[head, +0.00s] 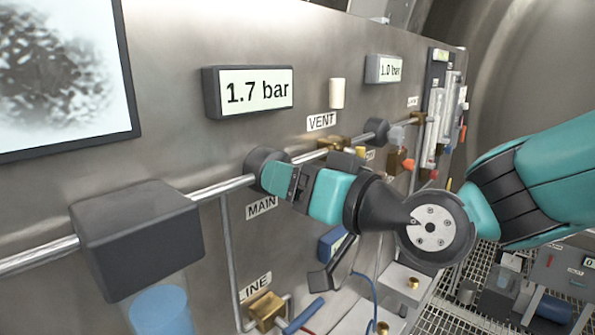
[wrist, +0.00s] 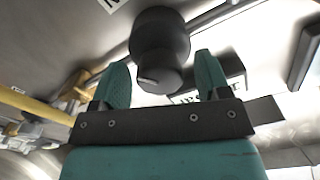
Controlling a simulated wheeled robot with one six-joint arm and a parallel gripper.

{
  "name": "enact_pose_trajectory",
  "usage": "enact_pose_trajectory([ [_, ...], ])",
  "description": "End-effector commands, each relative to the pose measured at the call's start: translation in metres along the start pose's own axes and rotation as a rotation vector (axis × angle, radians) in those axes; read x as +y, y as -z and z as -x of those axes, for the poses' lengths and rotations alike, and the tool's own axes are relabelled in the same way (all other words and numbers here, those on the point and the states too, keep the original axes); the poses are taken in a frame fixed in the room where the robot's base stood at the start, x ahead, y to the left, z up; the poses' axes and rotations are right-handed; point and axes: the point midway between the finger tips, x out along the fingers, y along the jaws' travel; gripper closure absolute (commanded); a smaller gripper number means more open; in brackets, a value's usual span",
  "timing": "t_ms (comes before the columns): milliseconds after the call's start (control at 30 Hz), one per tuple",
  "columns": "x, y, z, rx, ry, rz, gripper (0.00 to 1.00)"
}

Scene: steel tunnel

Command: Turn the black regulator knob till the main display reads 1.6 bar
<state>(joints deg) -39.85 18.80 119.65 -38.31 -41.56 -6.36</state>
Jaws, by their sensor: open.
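The main display (head: 254,92) on the steel panel reads 1.7 bar. Below it, the black regulator knob (head: 259,161) sits on the pipe above the MAIN label (head: 261,207). My gripper (head: 279,178) is at the knob, and its teal fingers hide part of it in the head view. In the wrist view the knob (wrist: 160,42) shows a light mark on its small front end, which lies between the fingertips. My open gripper (wrist: 162,78) has a visible gap on both sides of that end, so the fingers appear not to touch it.
A second display (head: 384,69) reads 1.0 bar, with another dark knob (head: 376,130) farther along the pipe. A white VENT piece (head: 337,93) is above its label. A dark box (head: 139,236) sits left of the gripper. A brass LINE valve (head: 264,309) is below.

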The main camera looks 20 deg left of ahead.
Motion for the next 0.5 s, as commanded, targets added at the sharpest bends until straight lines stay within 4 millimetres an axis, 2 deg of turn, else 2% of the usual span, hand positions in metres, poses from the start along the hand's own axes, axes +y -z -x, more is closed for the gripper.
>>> enact_pose_trajectory([
  [167, 0.0002, -0.0004, 0.0001, 0.000, 0.000, 0.000, 0.31],
  [367, 0.0003, -0.0003, 0.0003, -0.001, 0.000, 0.000, 0.77],
  [400, 0.0003, -0.0003, 0.0003, -0.001, 0.000, 0.000, 0.80],
  [500, 0.0005, -0.0008, 0.0004, 0.000, 0.000, 0.003, 0.80],
])
